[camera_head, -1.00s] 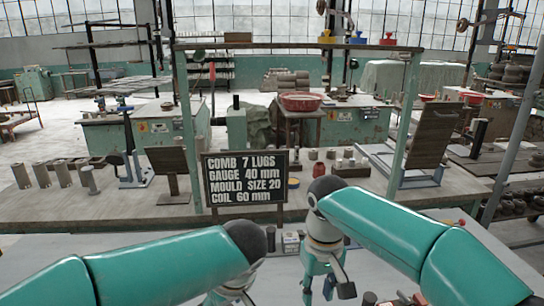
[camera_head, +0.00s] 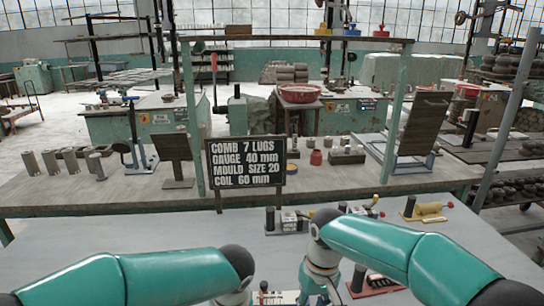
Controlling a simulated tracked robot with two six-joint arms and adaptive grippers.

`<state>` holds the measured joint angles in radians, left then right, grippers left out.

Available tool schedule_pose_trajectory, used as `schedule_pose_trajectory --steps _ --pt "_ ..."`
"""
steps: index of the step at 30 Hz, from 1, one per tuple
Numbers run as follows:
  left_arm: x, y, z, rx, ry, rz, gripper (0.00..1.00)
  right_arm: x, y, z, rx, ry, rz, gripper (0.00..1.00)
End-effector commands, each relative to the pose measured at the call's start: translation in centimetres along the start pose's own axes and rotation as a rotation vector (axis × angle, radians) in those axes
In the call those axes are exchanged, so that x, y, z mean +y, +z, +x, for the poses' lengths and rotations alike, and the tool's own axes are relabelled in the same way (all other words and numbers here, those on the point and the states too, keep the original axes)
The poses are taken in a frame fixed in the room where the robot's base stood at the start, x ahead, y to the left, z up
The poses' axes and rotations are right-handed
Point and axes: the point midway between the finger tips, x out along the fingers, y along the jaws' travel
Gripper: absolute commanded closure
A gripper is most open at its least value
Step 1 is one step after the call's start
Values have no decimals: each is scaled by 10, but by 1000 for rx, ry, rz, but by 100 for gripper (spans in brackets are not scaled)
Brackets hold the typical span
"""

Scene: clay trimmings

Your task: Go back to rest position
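My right gripper (camera_head: 320,290) hangs below its teal arm at the bottom centre of the head view, over the grey near table (camera_head: 130,237). Its lower end is cut off by the frame edge, so its fingertips do not show clearly. My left gripper (camera_head: 236,298) is mostly hidden behind its own teal arm at the bottom edge; only a small grey part shows. I cannot see anything held in either gripper. Both arms are bent, with their dark rounded joints close together near the middle.
Small tools with dark bases (camera_head: 288,222) stand on the near table behind my arms, and a yellow-handled one (camera_head: 428,209) lies further right. A dark sign (camera_head: 246,162) with white lettering stands at the table's back edge. The table's left part is clear.

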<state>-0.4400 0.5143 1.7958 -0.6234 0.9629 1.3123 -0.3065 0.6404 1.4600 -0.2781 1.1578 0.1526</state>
Motion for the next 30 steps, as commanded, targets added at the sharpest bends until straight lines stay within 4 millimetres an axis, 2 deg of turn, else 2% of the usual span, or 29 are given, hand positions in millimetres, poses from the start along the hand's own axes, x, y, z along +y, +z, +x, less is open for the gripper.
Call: schedule_pose_trajectory --steps 1,5,8,11,12,15,19,25,26,27,30 --pt "-3 7 17 -36 7 27 38 1 3 18 -6 -16 4 66" --pt "-7 29 59 -129 56 108 38 2 11 66 -4 -66 23 66" --pt "-13 54 97 -210 114 169 38 3 26 112 -3 -114 50 66" --pt "-25 86 140 -293 198 221 38 3 53 167 4 -174 106 66" --pt "-32 101 158 -321 236 235 38 3 68 189 10 -199 136 66" --pt "-50 134 192 -351 324 254 38 1 108 233 27 -245 223 66" --pt "-75 164 220 -337 384 260 38 -2 157 267 50 -271 326 66" --pt "-116 200 244 -289 388 272 38 -4 222 288 73 -267 457 66" --pt "-120 204 249 -282 384 278 38 -4 228 291 77 -264 470 66" --pt "-115 203 267 -273 389 283 38 -1 221 310 87 -262 462 66" --pt "-114 206 282 -273 390 285 38 0 220 326 88 -263 459 66"
